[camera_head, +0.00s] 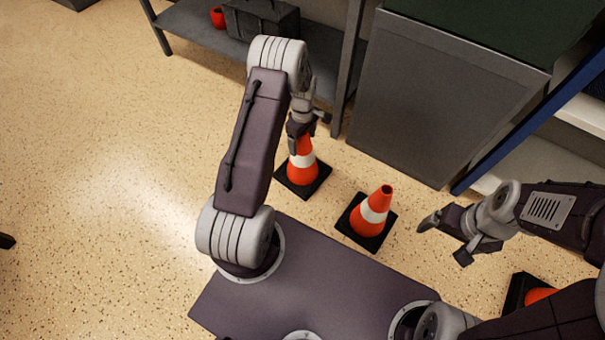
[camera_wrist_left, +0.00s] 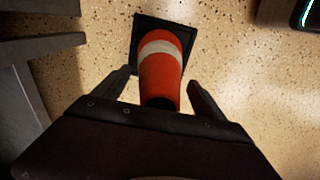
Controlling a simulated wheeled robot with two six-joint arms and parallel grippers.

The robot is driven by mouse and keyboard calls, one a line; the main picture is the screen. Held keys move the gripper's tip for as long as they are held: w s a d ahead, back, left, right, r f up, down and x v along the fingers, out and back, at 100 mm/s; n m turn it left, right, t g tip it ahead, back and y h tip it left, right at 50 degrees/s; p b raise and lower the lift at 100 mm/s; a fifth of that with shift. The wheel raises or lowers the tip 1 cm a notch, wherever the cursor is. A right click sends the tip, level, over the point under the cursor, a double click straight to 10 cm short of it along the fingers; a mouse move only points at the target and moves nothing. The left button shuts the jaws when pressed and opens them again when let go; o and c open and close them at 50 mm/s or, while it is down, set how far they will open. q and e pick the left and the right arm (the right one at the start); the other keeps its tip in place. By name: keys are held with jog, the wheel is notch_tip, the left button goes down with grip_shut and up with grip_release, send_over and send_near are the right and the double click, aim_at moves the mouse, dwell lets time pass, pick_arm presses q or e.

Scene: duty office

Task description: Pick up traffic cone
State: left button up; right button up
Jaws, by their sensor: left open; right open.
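An orange traffic cone with a white band and black square base (camera_head: 303,171) stands upright on the floor in the head view. My left gripper (camera_head: 304,134) is open above it, at its top. In the left wrist view the same cone (camera_wrist_left: 161,72) lies between the two open fingers of the left gripper (camera_wrist_left: 160,88), with no visible grip on it. A second cone (camera_head: 371,215) stands to the right. A third cone (camera_head: 540,295) is partly hidden behind my right arm. My right gripper (camera_head: 450,237) is open and empty, right of the second cone.
A grey metal cabinet (camera_head: 440,95) stands behind the cones. A dark shelf (camera_head: 200,30) with a black toolbox (camera_head: 262,20) and a red mug (camera_head: 217,17) is at the back, its leg near the left gripper. The speckled floor at left (camera_head: 110,170) is clear.

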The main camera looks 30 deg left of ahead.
pick_arm(q)
jog(key=shift+r, duration=0.15)
grip_shut()
jog(key=shift+r, duration=0.2)
